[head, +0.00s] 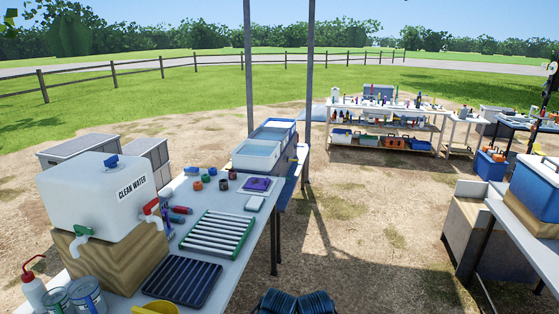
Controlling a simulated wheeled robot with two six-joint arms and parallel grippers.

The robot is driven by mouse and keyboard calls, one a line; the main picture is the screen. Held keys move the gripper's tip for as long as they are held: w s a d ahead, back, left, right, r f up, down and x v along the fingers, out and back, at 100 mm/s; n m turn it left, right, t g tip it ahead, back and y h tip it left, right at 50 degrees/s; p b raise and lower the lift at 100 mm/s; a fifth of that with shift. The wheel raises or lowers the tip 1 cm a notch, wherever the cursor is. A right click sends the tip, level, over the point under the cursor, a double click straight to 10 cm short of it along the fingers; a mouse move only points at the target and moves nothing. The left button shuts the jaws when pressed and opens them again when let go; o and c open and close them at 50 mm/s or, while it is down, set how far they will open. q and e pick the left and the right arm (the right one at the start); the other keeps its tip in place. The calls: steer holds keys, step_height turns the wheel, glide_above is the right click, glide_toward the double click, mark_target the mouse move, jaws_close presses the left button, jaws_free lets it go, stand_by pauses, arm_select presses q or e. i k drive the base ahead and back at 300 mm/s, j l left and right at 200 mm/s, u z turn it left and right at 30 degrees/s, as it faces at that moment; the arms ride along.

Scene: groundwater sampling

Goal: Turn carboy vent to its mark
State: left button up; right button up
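The white carboy (85,205) labelled "CLEAN WATER" sits on a wooden block at the left of the near table. Its blue vent (111,161) stands on top, small in this view. I cannot make out a mark beside it or the vent's exact angle. Neither of my grippers is in view, and nothing touches the carboy or the vent.
Blue-rimmed basins (258,152) stand behind. Dark ribbed shapes at bottom centre are unclear. Bare ground lies right of the table.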

mark_target(111, 162)
steer(key=i+l+u, duration=0.15)
steer(key=i+u, duration=0.2)
steer(key=i, duration=0.15)
steer(key=i+l+u, duration=0.35)
steer(key=i, duration=0.15)
